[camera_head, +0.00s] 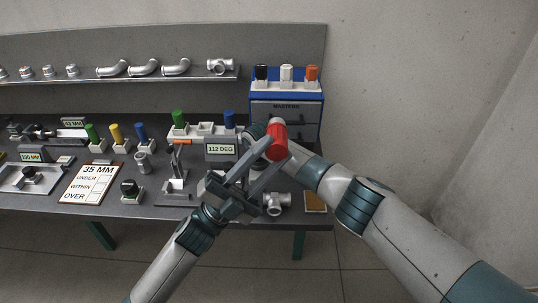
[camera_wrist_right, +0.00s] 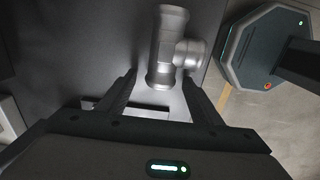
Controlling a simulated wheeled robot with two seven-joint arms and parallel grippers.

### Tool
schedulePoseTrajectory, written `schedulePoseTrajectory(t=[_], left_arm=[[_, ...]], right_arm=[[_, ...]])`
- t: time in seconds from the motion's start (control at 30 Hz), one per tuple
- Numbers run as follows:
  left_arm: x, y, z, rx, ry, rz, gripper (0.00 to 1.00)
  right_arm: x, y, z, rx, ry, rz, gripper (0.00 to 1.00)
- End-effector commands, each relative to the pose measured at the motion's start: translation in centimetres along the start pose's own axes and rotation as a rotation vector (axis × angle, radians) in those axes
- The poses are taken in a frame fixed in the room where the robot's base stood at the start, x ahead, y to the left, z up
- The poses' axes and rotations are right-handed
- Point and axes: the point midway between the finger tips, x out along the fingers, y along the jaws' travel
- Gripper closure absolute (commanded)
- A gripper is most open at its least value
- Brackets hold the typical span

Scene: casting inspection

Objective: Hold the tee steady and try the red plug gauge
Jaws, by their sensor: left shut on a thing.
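The red plug gauge (camera_head: 277,141) has a pale grey end and is held up above the bench in the head view. My left gripper (camera_head: 275,154) is shut on it, its long fingers on both sides. The silver tee (camera_head: 274,204) rests near the bench's front edge, below and apart from the gauge. In the right wrist view the tee (camera_wrist_right: 163,48) lies just ahead of my right gripper (camera_wrist_right: 160,82). The right fingers are apart, near the tee's lower end, and nothing is clamped.
The bench (camera_head: 235,213) holds a 112 DEG display (camera_head: 221,149), a 35 MM board (camera_head: 90,184) and several coloured plugs in white holders. A blue MASTERS cabinet (camera_head: 286,107) stands at the back right. Silver fittings line a shelf (camera_head: 110,80). Free floor lies in front of the bench.

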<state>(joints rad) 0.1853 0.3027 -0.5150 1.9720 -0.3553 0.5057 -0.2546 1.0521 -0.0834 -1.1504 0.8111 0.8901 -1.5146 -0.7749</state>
Motion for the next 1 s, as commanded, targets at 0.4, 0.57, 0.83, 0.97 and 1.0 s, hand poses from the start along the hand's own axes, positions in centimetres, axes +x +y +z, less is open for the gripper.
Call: schedulePoseTrajectory(t=[0.4, 0.57, 0.83, 0.97, 1.0], left_arm=[[0.9, -1.0, -0.3, 0.000, 0.000, 0.000, 0.93], [1.1, -1.2, -0.4, 0.000, 0.000, 0.000, 0.93], [1.1, -1.2, -0.4, 0.000, 0.000, 0.000, 0.93], [1.1, -1.2, -0.4, 0.000, 0.000, 0.000, 0.93], [1.1, -1.2, -0.4, 0.000, 0.000, 0.000, 0.93]], right_arm=[[-1.5, 0.0, 0.0, 0.000, 0.000, 0.000, 0.41], [-1.8, 0.0, 0.0, 0.000, 0.000, 0.000, 0.41], [-1.8, 0.0, 0.0, 0.000, 0.000, 0.000, 0.41], [-1.8, 0.0, 0.0, 0.000, 0.000, 0.000, 0.41], [-1.8, 0.0, 0.0, 0.000, 0.000, 0.000, 0.41]])
